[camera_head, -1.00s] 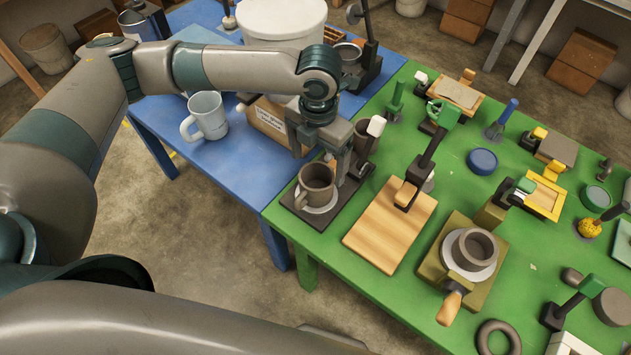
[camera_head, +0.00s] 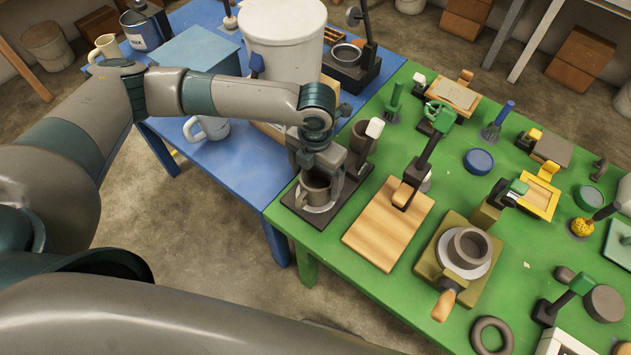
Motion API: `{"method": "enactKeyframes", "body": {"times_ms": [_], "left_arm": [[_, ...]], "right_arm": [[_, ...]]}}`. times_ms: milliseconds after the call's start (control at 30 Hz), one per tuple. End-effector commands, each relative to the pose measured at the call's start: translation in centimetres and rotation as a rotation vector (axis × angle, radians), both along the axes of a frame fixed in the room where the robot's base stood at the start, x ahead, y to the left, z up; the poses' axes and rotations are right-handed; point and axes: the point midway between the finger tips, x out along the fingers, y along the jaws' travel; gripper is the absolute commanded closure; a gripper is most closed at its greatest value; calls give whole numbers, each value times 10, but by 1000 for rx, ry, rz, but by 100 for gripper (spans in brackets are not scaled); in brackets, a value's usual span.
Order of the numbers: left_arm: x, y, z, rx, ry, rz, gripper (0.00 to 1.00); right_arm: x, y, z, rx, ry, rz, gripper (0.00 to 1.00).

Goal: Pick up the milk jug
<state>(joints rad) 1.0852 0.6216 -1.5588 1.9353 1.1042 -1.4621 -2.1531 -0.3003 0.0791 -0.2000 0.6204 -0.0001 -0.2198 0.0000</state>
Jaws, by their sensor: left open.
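My left forearm passes in front of this area, and my left gripper (camera_head: 325,176) is well away from the jug. The left gripper is open and points down at a brown mug (camera_head: 316,191) on a dark stand at the green table's left edge. Its fingers are around or just over the mug's rim; I cannot tell if they touch. The mug is partly hidden. My right gripper is not in view.
A large white tub (camera_head: 283,40), a blue box (camera_head: 195,48) and a pale mug (camera_head: 207,128) stand on the blue table. A wooden board (camera_head: 388,225) and several tools fill the green table (camera_head: 345,285). A cream mug (camera_head: 107,46) is beside the jug.

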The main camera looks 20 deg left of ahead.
Motion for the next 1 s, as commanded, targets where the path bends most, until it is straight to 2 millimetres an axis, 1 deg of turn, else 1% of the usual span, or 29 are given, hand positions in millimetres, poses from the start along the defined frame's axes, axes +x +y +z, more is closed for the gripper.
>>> {"method": "enactKeyframes", "body": {"times_ms": [167,567,667,700,800,1000], "left_arm": [[0,0,-8,1,0,0,16],[0,0,-8,1,-1,0,16],[0,0,-8,1,-1,0,37],[0,0,-8,1,-1,0,47],[0,0,-8,1,-1,0,67],[0,0,-7,1,-1,0,67]], "right_arm": [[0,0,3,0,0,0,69],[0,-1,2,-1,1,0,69],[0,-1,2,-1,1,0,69],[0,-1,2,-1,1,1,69],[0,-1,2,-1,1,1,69],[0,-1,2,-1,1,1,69]]}}
